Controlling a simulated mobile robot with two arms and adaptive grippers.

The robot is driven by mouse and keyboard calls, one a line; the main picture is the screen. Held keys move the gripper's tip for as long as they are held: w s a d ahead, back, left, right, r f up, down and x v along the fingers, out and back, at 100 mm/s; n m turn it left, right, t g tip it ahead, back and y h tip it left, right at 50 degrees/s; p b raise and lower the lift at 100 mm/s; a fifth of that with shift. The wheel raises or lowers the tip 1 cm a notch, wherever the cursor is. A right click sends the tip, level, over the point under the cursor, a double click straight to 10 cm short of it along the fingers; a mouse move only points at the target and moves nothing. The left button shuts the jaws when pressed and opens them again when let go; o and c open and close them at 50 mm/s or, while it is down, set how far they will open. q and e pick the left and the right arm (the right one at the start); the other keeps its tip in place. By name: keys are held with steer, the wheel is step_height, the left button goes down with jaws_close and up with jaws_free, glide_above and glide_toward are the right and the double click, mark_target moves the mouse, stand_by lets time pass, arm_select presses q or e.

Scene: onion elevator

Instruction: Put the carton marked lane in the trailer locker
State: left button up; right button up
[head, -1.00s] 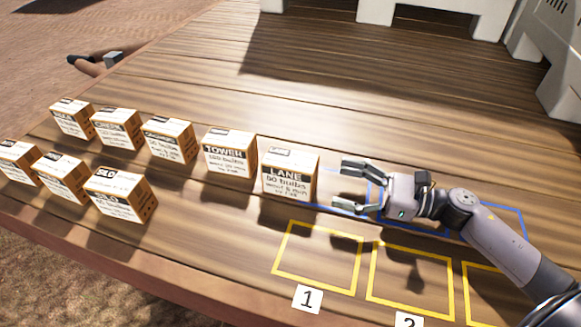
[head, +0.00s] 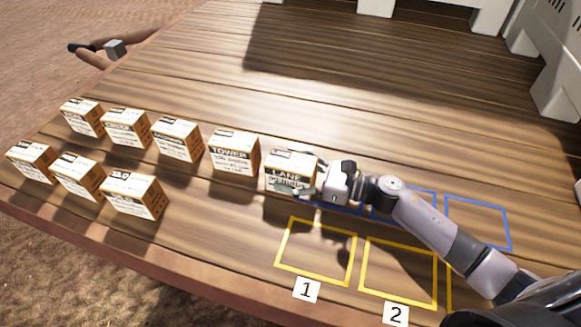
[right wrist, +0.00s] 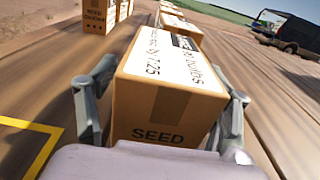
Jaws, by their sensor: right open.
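The carton marked LANE (head: 287,170) stands at the right end of the back row of cartons on the wooden deck. My right gripper (head: 302,178) is open, with its fingers on either side of this carton. In the right wrist view the carton (right wrist: 165,100) sits between the two open fingers (right wrist: 163,110), its end face marked SEED towards me. A small gap seems to show at the left finger; contact at the right one is unclear. The trailer locker cannot be made out. My left gripper is not in view.
The TOWER carton (head: 234,151) stands just left of LANE, with several more cartons in two rows beyond. Yellow squares numbered 1 (head: 318,252) and 2 (head: 399,273) and blue squares (head: 478,222) lie empty at the right. White crates (head: 557,75) stand at the back.

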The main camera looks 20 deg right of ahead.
steer(key=shift+d, duration=0.1)
steer(key=shift+c, duration=0.5)
steer(key=c, duration=1.5)
jaws_close()
steer(key=shift+r, duration=0.1)
